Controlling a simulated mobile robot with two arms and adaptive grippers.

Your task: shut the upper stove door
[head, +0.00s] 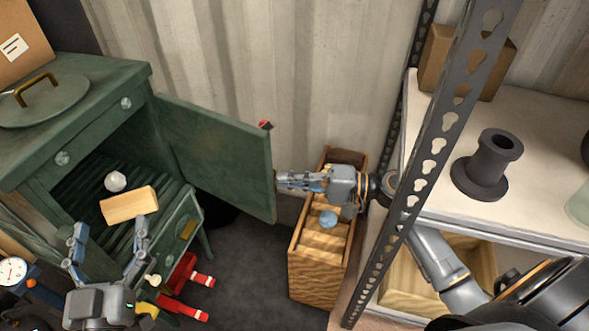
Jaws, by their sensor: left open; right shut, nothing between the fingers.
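The green stove (110,85) stands at the left. Its upper door (215,150) is swung wide open to the right, showing a dark chamber with a slatted floor. My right gripper (281,180) is shut and empty, with its fingertips at the outer edge of the door; I cannot tell whether they touch. My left gripper (110,232) is open and empty, in front of the chamber opening. A pale wooden block (129,205) and a whitish ball (115,181) lie inside the chamber.
A wooden crate (318,275) with a blue round object stands below my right arm. A metal shelf rack (430,150) rises at the right, bearing a dark flanged pipe (483,165). Red items (180,275) lie at the stove's foot. Dark floor (250,265) is clear between stove and crate.

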